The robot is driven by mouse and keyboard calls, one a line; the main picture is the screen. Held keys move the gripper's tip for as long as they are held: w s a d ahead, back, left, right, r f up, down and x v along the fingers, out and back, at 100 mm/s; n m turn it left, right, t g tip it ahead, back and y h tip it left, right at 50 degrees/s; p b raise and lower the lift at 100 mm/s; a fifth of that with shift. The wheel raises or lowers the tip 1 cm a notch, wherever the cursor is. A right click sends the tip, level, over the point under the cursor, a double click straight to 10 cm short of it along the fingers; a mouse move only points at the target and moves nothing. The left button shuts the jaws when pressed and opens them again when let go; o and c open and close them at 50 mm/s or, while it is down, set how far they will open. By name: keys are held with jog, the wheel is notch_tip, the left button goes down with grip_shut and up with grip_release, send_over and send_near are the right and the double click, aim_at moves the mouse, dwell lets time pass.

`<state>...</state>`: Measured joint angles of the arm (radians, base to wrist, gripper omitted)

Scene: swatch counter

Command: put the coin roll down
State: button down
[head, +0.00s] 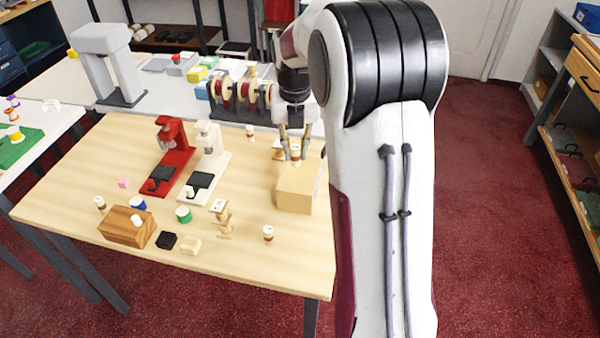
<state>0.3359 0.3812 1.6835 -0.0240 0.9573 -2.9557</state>
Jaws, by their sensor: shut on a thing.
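The roll is upright between the fingertips, just over the top of a light wooden block (297,190). I cannot tell whether the roll's lower end touches the block. Similar small rolls stand at the table's left (100,204), near its front edge (268,233) and behind the block (250,132).
A red press (172,150) and a white press (208,155) stand mid-table. A brown wooden block (127,227), green-sided tub (183,214), black block (166,240), cream block (190,245) and stacked wooden piece (222,216) lie in front. Bare table (290,265) shows at front right.

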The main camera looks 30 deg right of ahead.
aim_at(296, 161)
jog(key=shift+f, duration=2)
jog(key=shift+f, duration=2)
jog(key=c, duration=1.9)
grip_release()
jog(key=shift+f, duration=0.15)
